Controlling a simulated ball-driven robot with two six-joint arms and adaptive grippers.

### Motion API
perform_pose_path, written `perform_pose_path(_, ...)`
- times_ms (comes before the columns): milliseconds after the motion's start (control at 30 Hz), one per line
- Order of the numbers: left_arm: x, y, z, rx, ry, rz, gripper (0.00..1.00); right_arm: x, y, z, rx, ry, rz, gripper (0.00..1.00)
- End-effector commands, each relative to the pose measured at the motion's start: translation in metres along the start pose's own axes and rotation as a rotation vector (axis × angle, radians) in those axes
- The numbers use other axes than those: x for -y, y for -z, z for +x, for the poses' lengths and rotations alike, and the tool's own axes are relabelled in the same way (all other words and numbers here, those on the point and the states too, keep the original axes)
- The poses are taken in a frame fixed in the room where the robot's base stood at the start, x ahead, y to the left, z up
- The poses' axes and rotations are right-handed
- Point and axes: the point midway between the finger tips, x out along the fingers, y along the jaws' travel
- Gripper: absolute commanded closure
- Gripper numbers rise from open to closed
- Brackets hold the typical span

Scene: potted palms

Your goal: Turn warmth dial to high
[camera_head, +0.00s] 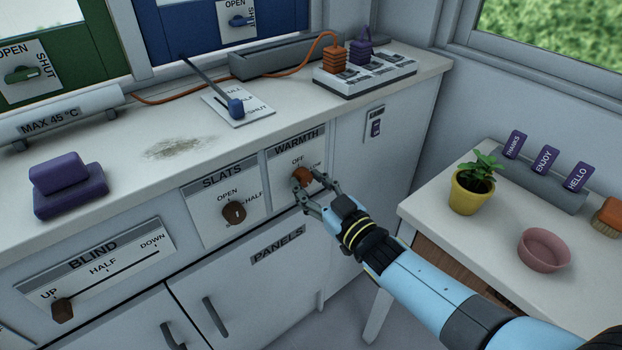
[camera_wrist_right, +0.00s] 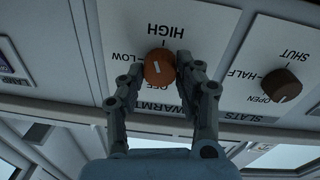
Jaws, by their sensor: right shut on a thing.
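The warmth dial (camera_head: 302,174) is a round orange-brown knob on the white WARMTH plate (camera_head: 283,160) in the cabinet front. My right gripper (camera_head: 308,180) has its fingers on either side of it, shut on the knob. In the right wrist view, which shows the plate upside down, the dial (camera_wrist_right: 158,68) sits between the fingertips of my right gripper (camera_wrist_right: 161,70). OFF, LOW and HIGH are printed around it. A short white mark shows on the knob's face, but I cannot tell surely which label it points at. My left gripper is out of view.
The SLATS dial (camera_head: 234,212) is beside the WARMTH plate. The BLIND slider (camera_head: 62,309) is at lower left. A small switch (camera_head: 376,128) sits to the right. A side table (camera_head: 435,205) holds a potted plant (camera_head: 472,187) and a pink bowl (camera_head: 544,250) near my right arm.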

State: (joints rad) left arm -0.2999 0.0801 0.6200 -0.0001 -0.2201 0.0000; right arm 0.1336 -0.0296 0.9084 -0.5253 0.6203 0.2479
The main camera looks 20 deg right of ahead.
Motion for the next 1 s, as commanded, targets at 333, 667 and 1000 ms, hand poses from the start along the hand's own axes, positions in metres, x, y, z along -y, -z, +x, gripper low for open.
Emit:
perform_pose_path(333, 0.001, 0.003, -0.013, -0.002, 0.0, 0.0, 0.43, 0.001, 0.0, -0.001, 0.018, -0.003, 0.252, 0.98)
perform_pose_path(667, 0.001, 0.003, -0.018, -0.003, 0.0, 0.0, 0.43, 0.001, -0.001, -0.001, 0.024, -0.005, 0.365, 0.98)
perform_pose_path(1000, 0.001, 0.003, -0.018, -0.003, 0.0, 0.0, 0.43, 0.001, -0.002, -0.002, 0.025, -0.005, 0.383, 0.98)
